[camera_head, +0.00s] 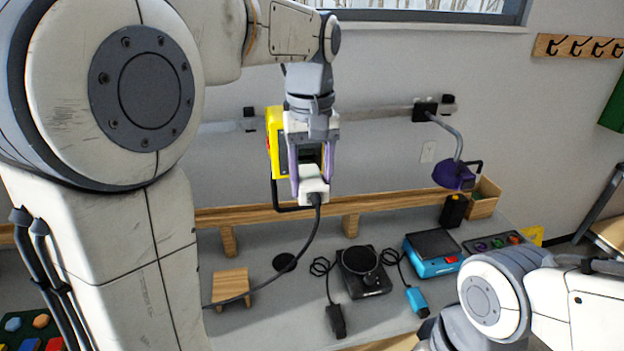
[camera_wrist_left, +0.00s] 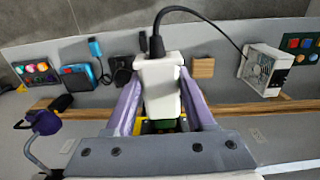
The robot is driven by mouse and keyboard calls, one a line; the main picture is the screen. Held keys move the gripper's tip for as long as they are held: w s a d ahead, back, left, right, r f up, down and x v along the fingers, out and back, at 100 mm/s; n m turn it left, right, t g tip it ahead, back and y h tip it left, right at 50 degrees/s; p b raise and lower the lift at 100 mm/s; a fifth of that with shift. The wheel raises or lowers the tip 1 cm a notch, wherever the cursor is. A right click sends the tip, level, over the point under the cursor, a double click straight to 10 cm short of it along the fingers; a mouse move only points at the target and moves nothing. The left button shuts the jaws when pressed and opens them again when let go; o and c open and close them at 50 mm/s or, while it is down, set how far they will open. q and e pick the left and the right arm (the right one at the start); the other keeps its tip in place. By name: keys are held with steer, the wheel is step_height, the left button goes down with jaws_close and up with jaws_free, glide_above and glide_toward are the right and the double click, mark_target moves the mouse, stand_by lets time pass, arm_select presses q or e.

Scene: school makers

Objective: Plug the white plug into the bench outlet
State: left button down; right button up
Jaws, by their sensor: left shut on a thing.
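The white plug (camera_head: 314,188) is between the purple fingers of my left gripper (camera_head: 311,172), which is shut on it. It is held up over the bench, and its black cable hangs down from its near end. The plug also shows in the left wrist view (camera_wrist_left: 160,85), with the cable arching to the right. A yellow box (camera_head: 274,142) stands behind my left gripper and is mostly hidden; I cannot tell whether it is the bench outlet. The plug's front end is hidden, so I cannot tell whether it touches anything. My right gripper is out of view; only its arm shows.
A black device (camera_head: 362,272) and a blue device (camera_head: 433,252) with cables lie on the grey bench. A wooden ledge (camera_head: 390,205) runs along its back. A purple lamp (camera_head: 453,175) stands right. A white fan-fronted box (camera_wrist_left: 260,70) shows in the wrist view.

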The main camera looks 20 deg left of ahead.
arm_select(q)
steer(key=shift+w+a+p, duration=0.5)
steer(key=shift+w+p, duration=0.05)
steer(key=shift+w, duration=0.2)
steer(key=shift+c, duration=0.9)
jaws_free()
steer(key=shift+w+r, duration=0.1)
steer(key=shift+r, duration=0.25)
step_height(320, 180, up, 10)
steer(key=b, duration=0.1)
steer(key=shift+f, duration=0.15)
